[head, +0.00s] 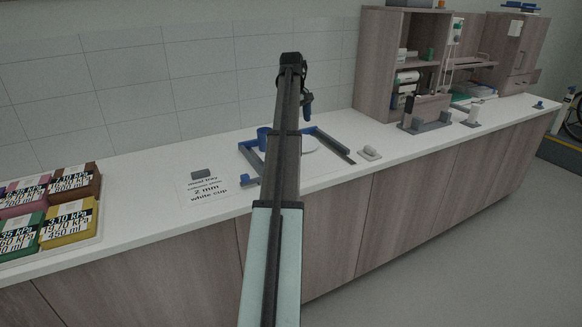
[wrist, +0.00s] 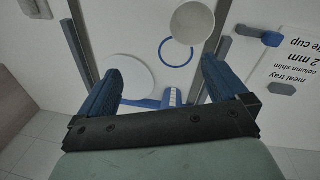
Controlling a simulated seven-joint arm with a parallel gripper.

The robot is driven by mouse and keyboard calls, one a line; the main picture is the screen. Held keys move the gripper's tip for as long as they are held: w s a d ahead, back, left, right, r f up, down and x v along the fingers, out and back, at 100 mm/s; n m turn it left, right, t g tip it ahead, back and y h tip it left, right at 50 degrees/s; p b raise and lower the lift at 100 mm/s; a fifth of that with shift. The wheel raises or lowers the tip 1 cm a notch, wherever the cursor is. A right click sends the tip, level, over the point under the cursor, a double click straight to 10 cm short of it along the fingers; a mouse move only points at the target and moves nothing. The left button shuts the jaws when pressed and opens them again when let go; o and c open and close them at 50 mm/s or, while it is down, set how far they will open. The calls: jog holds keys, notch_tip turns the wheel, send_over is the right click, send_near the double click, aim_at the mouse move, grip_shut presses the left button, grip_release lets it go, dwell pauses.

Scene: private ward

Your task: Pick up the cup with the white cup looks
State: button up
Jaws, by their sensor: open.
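My gripper (wrist: 160,85) is open and empty, its two blue fingers spread apart above the meal tray; in the head view it is above the counter, small and dark. A pale round, cup-like shape with a darker rim (wrist: 192,22) shows at the top of the wrist view, beyond the fingertips. I cannot tell for sure that it is the white cup. A blue ring outline (wrist: 175,65) lies beside it. A white round plate (wrist: 128,76) is near the left finger. In the head view a blue cup (head: 263,138) stands at the tray's left; my arm hides the tray's middle.
The blue-edged tray (head: 333,143) lies on the white counter. A printed label sheet (head: 207,194) reading "white cup" lies left of it. Coloured boxes (head: 68,222) fill the far left. A small grey item (head: 369,152) is right of the tray; wooden shelves (head: 376,65) stand behind.

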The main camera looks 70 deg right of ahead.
jog(key=s+a+f+m+t+h, duration=0.1)
jog(key=a+f+m+h, duration=0.25)
jog(key=a, duration=0.95)
jog(key=d+f+m, duration=0.2)
jog(key=w+d+f+m+h, duration=0.1)
jog(key=d+m, duration=0.1)
jog(key=d+f+m, duration=0.2)
jog(key=shift+w+f+t, duration=0.3)
jog(key=shift+f, duration=0.05)
jog(key=shift+s+d+x, duration=0.1)
jog(key=shift+s+x, duration=0.05)
jog(key=shift+x, duration=1.15)
jog(key=shift+s+d+x, duration=0.1)
jog(key=shift+x, duration=1.25)
jog(key=shift+r, duration=0.1)
jog(key=c, duration=1)
jog(key=shift+o, duration=0.2)
jog(key=shift+r, duration=0.15)
